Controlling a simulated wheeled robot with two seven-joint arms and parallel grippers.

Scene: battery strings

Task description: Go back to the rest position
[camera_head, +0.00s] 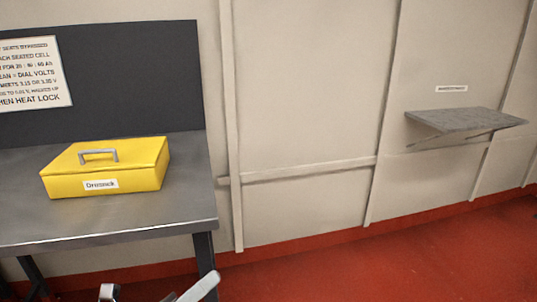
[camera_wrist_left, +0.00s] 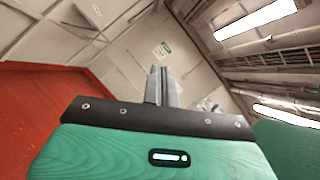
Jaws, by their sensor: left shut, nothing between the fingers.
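My left gripper (camera_wrist_left: 162,86) shows in the left wrist view with its two grey fingers together. It is shut and empty, with nothing touching its tips. Behind the fingers are a pale wall, a small sign and the ceiling lights. In the head view only small grey metal parts of my left arm's end (camera_head: 200,287) rise over the bottom edge, in front of and below the bench, clear of it. Most of that arm is out of the picture. My right gripper is in neither view.
A yellow box labelled "Dropack" (camera_head: 105,168), with a grey handle, sits on the grey bench (camera_head: 150,215) at left. A text sheet (camera_head: 32,73) hangs on the dark back panel. A grey shelf (camera_head: 465,121) juts from the wall at right. Red floor (camera_head: 400,255) is clear.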

